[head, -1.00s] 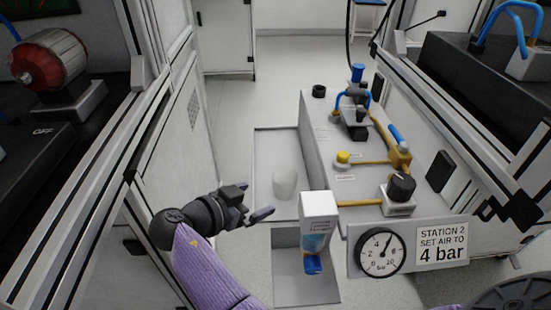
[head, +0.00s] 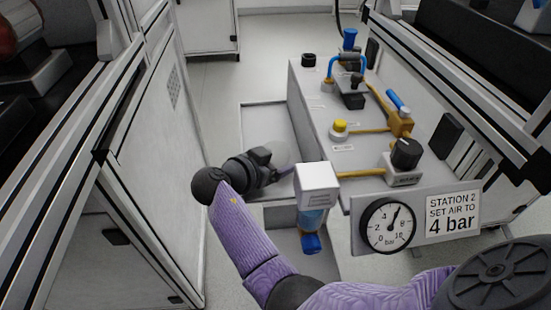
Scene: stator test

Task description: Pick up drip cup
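The drip cup (head: 275,148) looks like a pale, translucent cup standing in the long grey tray (head: 262,112) left of the bench. Only its upper part shows; my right gripper (head: 276,164) covers the rest. The gripper is at the cup's near side, its fingers pointing right and away. One finger shows low against the cup. I cannot tell whether the fingers touch the cup or how far apart they are. My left gripper is not in view.
A white filter unit with a blue bowl (head: 312,222) hangs close right of my gripper. The grey bench (head: 318,130) with valves, yellow pipes and a gauge (head: 388,226) stands to the right. A white cabinet wall (head: 165,150) stands to the left. The floor beyond the tray is clear.

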